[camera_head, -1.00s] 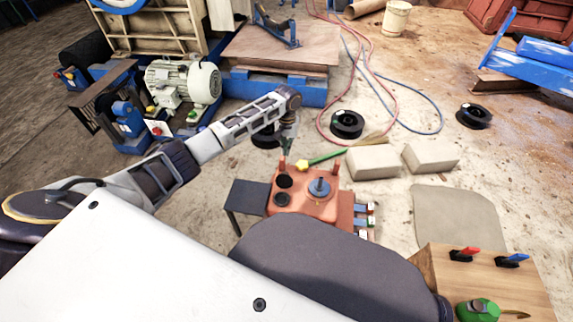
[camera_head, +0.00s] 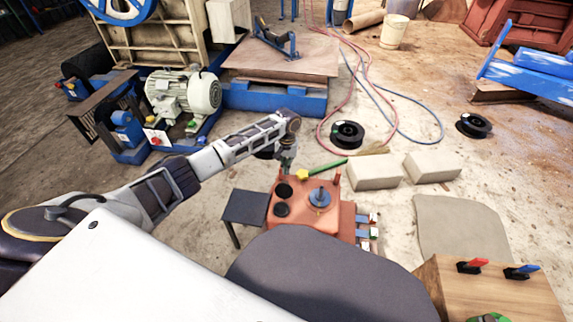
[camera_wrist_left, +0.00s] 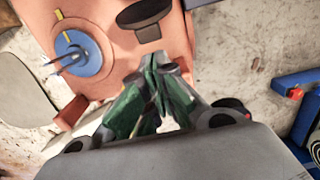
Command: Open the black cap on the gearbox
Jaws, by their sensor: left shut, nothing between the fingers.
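The orange-red gearbox (camera_head: 299,232) stands in the lower middle of the head view. Two round black parts lie on the left of its top, a rear one (camera_head: 284,190) and a front one (camera_head: 281,210). A blue disc (camera_head: 320,197) with an upright handle sits to their right. My left gripper (camera_wrist_left: 158,70) is shut and empty, apart from the cap. In the head view, it (camera_head: 286,168) points down at the gearbox's back edge.
A dark side table (camera_head: 243,207) adjoins the gearbox's left. Two pale blocks (camera_head: 372,174) (camera_head: 432,168) stand to the right. A wooden box with red and blue levers (camera_head: 490,290) is at lower right.

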